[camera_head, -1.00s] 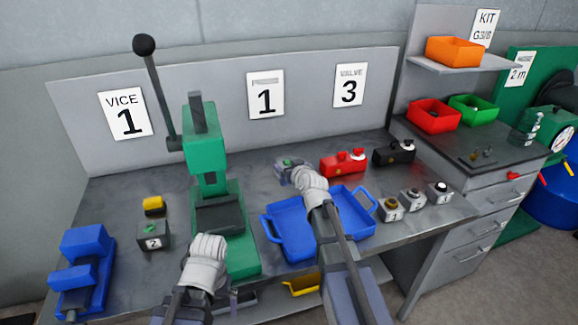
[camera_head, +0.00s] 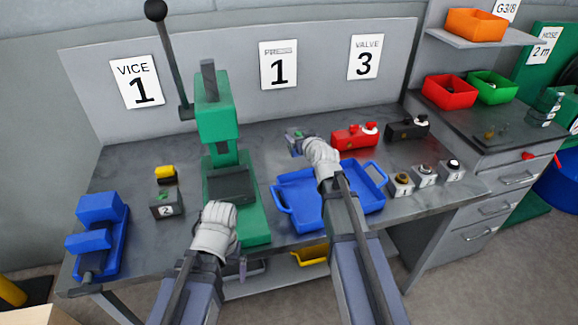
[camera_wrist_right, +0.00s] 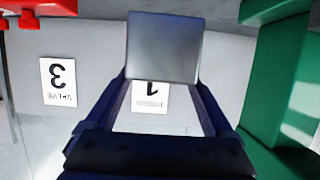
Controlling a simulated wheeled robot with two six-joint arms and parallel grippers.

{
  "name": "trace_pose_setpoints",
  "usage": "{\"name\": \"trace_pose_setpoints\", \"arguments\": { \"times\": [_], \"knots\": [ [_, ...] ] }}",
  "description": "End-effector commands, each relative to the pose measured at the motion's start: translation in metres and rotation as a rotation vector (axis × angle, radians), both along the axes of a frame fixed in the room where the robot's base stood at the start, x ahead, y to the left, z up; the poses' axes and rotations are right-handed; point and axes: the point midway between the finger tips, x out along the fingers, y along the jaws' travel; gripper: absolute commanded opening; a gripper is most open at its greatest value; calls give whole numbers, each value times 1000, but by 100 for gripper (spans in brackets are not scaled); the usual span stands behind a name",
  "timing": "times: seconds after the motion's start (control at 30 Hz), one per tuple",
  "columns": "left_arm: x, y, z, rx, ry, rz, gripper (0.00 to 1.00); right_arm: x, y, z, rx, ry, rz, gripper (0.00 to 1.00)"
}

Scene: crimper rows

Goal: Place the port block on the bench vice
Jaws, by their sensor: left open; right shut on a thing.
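The blue bench vice (camera_head: 98,235) stands at the left end of the bench, under the VICE 1 sign. My right gripper (camera_head: 305,146) is shut on a small grey block, which I take to be the port block (camera_head: 294,138), behind the blue tray. In the right wrist view the port block (camera_wrist_right: 165,47) shows as a plain light grey face between the dark fingers of the right gripper (camera_wrist_right: 163,85). My left gripper (camera_head: 220,212) is open and appears empty, in front of the green press; its fingertips are mostly hidden by the hand.
The green lever press (camera_head: 220,150) stands between the vice and the right gripper. The blue tray (camera_head: 284,207), a red valve (camera_head: 354,137) and a black valve (camera_head: 408,129) stand further right.

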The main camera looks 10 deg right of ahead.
Motion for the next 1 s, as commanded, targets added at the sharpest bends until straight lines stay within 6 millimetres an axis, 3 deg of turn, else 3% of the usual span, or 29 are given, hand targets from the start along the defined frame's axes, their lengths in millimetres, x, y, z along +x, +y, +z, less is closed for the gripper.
{"name": "trace_pose_setpoints", "arguments": {
  "times": [0.4,0.77,1.0],
  "knots": [
    [0,0,-54,0,0,0,100,0,0,-53,1,-3,-1,0],
    [0,0,-62,0,0,0,100,0,0,-61,1,-4,-1,0],
    [0,0,-84,0,0,0,100,0,0,-84,1,-3,-1,0]
  ]
}}
